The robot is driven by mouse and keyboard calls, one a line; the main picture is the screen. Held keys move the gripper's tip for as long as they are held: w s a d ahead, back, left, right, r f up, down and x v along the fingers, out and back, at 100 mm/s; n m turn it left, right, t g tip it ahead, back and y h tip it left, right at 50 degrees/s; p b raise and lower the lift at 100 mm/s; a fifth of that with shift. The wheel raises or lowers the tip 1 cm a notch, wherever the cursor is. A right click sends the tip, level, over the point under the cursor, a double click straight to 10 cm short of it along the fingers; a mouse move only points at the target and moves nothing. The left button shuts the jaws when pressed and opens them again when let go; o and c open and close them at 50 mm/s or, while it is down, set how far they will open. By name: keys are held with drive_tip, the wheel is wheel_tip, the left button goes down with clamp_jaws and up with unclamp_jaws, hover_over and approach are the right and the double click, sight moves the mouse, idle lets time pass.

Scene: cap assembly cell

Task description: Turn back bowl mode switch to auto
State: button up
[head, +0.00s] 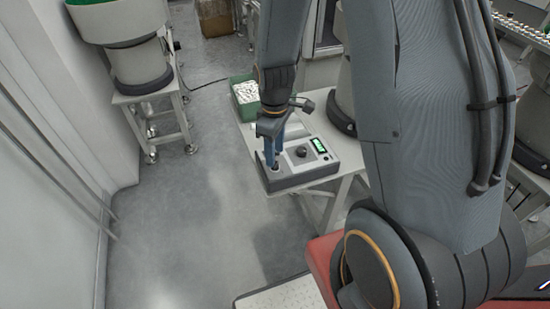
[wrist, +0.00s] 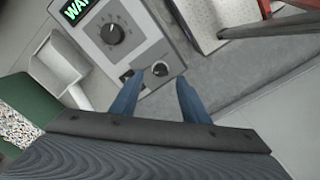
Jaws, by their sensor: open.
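The grey control box (head: 318,169) sits on the corner of a small white table. It has a green lit display (head: 318,145) and a large black dial (head: 301,151); in the wrist view the dial (wrist: 113,33) has scale marks around it. A smaller round switch knob (wrist: 160,69) sits near the box's edge, with a dark rocker-like part beside it. My gripper (head: 273,160) points down over this end of the box. In the wrist view its blue fingers (wrist: 157,88) are apart, with the small knob just beyond the gap between the tips. I cannot tell whether they touch it.
A green bin of white parts (head: 246,97) stands behind the box, with a white scoop-like tray (wrist: 55,68) nearby in the wrist view. A bowl feeder (head: 135,62) stands at the left. The floor (head: 200,215) left of the table is clear.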

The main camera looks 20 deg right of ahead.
drive_tip(key=shift+r, duration=1.85)
drive_tip(key=shift+s+r, duration=0.1)
drive_tip(key=shift+r, duration=0.15)
drive_tip(key=s+r+m+t, duration=0.1)
drive_tip(key=s+r+m, duration=0.7)
drive_tip(key=s+m, duration=0.1)
drive_tip(key=shift+s+a, duration=0.15)
drive_tip(key=shift+s, duration=0.1)
drive_tip(key=shift+r, duration=0.15)
